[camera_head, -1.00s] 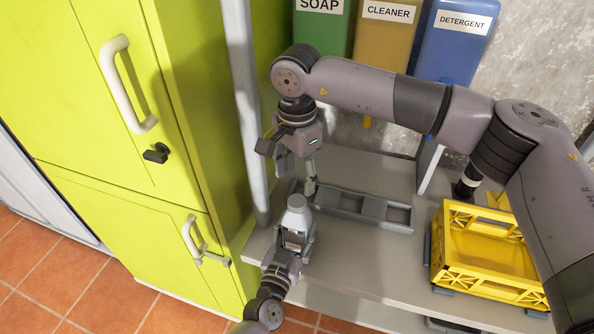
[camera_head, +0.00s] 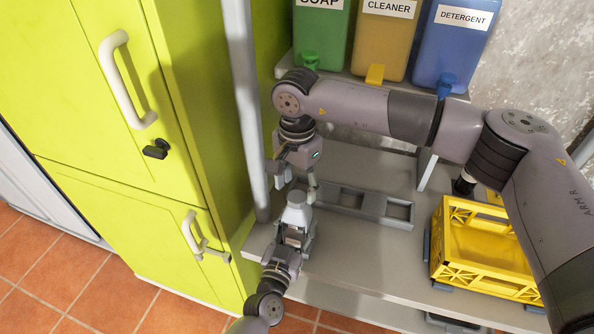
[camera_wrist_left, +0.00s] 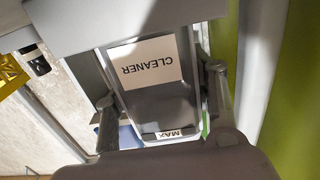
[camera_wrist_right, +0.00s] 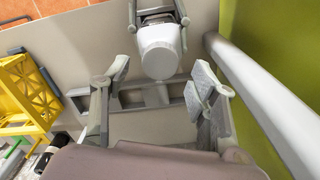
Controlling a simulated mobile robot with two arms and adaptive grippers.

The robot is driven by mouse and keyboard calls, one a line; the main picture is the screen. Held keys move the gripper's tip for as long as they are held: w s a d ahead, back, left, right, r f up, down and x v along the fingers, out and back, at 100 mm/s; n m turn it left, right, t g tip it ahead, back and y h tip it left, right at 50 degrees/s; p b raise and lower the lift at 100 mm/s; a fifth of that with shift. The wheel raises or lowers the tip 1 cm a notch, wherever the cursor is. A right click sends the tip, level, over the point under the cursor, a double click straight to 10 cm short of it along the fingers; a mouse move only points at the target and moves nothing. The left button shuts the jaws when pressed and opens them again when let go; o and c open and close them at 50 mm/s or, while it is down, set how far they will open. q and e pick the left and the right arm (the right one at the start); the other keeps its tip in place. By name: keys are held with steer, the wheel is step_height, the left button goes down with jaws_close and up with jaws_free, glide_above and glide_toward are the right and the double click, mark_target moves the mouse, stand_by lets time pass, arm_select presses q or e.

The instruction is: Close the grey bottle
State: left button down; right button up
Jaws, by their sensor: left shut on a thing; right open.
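The grey bottle (camera_head: 295,214) stands roughly upright at the shelf's left front, with a pale, tapered top. My left gripper (camera_head: 294,236) is shut around its body from the front. In the left wrist view the bottle (camera_wrist_left: 150,98) shows a "CLEANER" label and a "MAX" mark, both upside down. My right gripper (camera_head: 293,181) is open just above and behind the bottle. In the right wrist view its fingers (camera_wrist_right: 160,80) are spread and empty, and the pale round bottle top (camera_wrist_right: 159,50) lies beyond them. I cannot tell whether that top is a separate cap.
A grey rack (camera_head: 363,204) with recesses lies behind the bottle. A yellow crate (camera_head: 480,283) stands at right. Green, yellow and blue dispensers (camera_head: 385,38) stand above. A grey post (camera_head: 247,110) and green cabinet (camera_head: 110,130) bound the left side.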

mark_target(297, 196)
steer(key=shift+f, duration=1.55)
steer(key=shift+c, duration=0.6)
steer(key=c, duration=1.1)
steer(key=m, duration=0.7)
steer(key=shift+c, duration=0.3)
steer(key=m, duration=0.4)
steer(key=shift+m, duration=0.3)
steer(key=m, duration=0.3)
steer(key=o, duration=1.3)
